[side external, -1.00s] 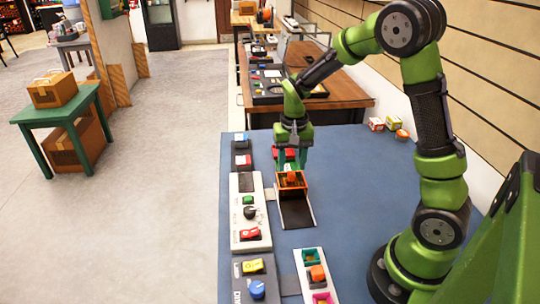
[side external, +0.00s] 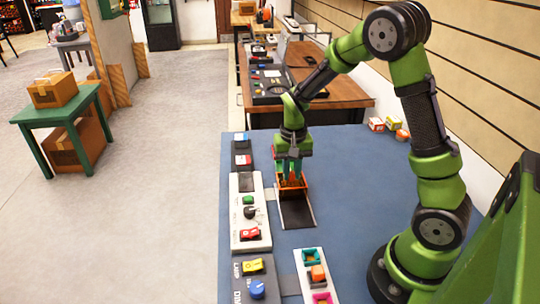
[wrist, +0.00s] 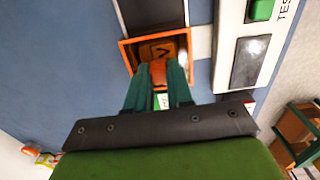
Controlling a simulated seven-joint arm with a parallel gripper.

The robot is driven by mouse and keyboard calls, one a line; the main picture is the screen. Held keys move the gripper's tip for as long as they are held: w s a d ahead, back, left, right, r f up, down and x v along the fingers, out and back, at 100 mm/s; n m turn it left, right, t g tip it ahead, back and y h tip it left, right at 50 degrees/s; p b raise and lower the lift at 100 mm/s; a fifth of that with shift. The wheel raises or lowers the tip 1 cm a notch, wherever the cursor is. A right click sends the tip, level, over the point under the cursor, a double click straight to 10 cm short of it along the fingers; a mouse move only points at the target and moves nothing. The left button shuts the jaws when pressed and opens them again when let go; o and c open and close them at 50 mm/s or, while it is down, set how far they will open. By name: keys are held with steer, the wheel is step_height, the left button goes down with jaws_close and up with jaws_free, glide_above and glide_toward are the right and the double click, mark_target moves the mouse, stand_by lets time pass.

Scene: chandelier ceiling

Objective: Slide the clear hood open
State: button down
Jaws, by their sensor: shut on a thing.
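The clear hood (side external: 305,187) is a see-through box with orange edges. It sits at the far end of a dark strip (side external: 297,214) on the blue table. In the wrist view the hood's orange frame (wrist: 126,53) surrounds a brown block with a dark mark (wrist: 163,50). My gripper (side external: 291,175) points down over the hood. In the wrist view my green fingers (wrist: 159,72) are shut on an orange knob (wrist: 158,77) at the hood. The fingers partly hide the knob and the near side of the hood.
A white panel (side external: 246,190) with a green button, a black knob and a red switch lies left of the hood. A tray with colored compartments (side external: 313,270) lies nearer. Small boxes (side external: 392,124) stand at the back right. The blue table right of the strip is clear.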

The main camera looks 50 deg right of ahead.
steer(key=s+a, duration=0.6)
steer(key=shift+s+a, duration=0.35)
steer(key=shift+a, duration=0.05)
steer(key=c, duration=1)
jaws_free()
steer(key=shift+r, duration=0.1)
step_height(320, 180, up, 17)
